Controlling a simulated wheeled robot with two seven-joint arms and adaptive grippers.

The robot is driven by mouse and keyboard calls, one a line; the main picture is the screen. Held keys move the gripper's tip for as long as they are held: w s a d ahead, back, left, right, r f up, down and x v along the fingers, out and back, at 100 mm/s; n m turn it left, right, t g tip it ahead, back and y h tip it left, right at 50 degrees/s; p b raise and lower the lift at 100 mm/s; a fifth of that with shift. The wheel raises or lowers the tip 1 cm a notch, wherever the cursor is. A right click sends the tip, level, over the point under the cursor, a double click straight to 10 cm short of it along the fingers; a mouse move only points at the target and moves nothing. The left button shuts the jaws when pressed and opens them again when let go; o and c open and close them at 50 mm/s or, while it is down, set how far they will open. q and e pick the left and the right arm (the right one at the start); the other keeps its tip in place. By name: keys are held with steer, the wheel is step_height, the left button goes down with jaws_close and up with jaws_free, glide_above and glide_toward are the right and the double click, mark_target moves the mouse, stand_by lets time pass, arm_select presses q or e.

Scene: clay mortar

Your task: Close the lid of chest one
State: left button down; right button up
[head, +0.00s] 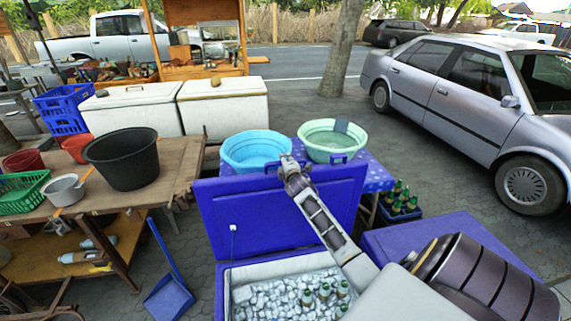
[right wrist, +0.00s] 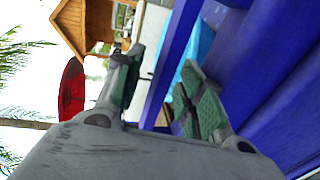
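A blue chest (head: 222,295) stands at the bottom centre of the head view, holding ice and several green bottles. Its blue lid (head: 225,215) is raised, standing up at the chest's back. My right gripper (head: 287,166) is at the lid's top edge. In the right wrist view, the fingers of this gripper (right wrist: 163,62) are spread, with green pads. A blue edge of the lid (right wrist: 172,65) shows in the gap between them; I cannot tell whether they touch it. My left gripper is not in view.
A second blue chest with its lid down (head: 400,245) is at the right. A blue basin (head: 256,150) and a green basin (head: 332,140) stand behind the raised lid. A wooden table (head: 170,185) with a black tub (head: 122,160) is at left. A blue dustpan (head: 168,300) lies nearby.

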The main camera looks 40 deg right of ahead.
steer(key=shift+c, duration=0.3)
jaws_close()
steer(key=shift+f, duration=0.1)
